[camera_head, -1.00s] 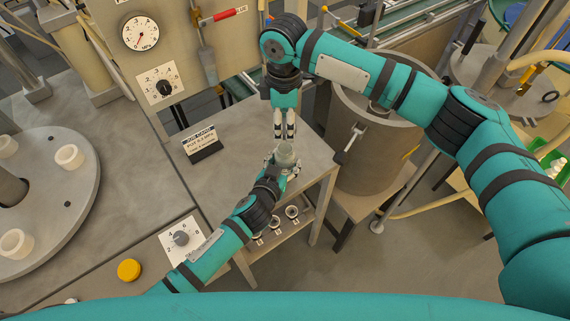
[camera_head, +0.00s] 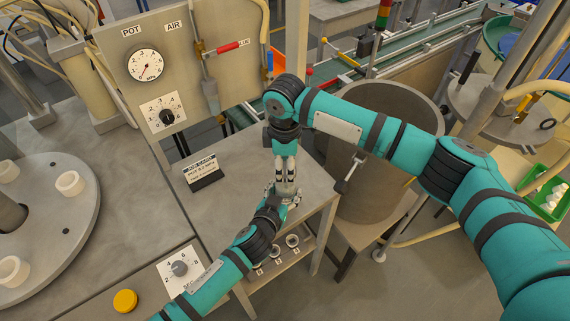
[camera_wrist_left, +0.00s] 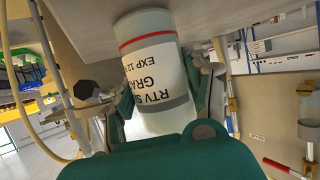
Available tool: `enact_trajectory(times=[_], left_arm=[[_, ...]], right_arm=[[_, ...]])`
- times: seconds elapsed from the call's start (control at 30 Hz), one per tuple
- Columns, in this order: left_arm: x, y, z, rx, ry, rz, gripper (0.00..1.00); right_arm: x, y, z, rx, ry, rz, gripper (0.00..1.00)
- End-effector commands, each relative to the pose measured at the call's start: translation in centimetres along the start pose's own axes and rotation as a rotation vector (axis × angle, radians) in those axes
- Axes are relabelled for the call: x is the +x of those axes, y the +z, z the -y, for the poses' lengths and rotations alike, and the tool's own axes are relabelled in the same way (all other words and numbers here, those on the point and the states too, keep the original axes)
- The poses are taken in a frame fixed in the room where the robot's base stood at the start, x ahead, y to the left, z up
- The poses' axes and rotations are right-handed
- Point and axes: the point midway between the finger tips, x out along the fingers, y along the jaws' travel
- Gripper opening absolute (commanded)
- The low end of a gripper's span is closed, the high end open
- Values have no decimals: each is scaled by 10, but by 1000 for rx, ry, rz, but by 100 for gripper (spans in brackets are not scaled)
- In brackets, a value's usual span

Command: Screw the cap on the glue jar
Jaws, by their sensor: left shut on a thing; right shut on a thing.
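The glue jar (camera_head: 286,188) is a pale cylinder held upright at the small metal table. In the left wrist view the jar (camera_wrist_left: 155,75) appears upside down, with a red stripe, black lettering and a grey band. My left gripper (camera_head: 284,193) is shut around the jar, one finger on each side. My right gripper (camera_head: 286,174) points straight down over the jar, its fingertips at the jar's top. It is shut on the cap, which is mostly hidden between its fingers. I cannot tell whether the cap touches the jar's rim.
A panel with a dial (camera_head: 146,66) and a knob (camera_head: 167,116) rises behind left. Round fixtures sit on the lower shelf (camera_head: 277,258).

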Motion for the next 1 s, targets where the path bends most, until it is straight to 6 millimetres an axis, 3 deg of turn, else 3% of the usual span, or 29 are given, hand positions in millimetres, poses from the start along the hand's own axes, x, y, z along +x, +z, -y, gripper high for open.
enact_trajectory(times=[0.5,1.0], left_arm=[[0,-1,0,0,1,-2,0],[0,-1,0,0,1,-2,0]], right_arm=[[17,0,0,0,0,1,37],[18,0,0,0,1,1,37]])
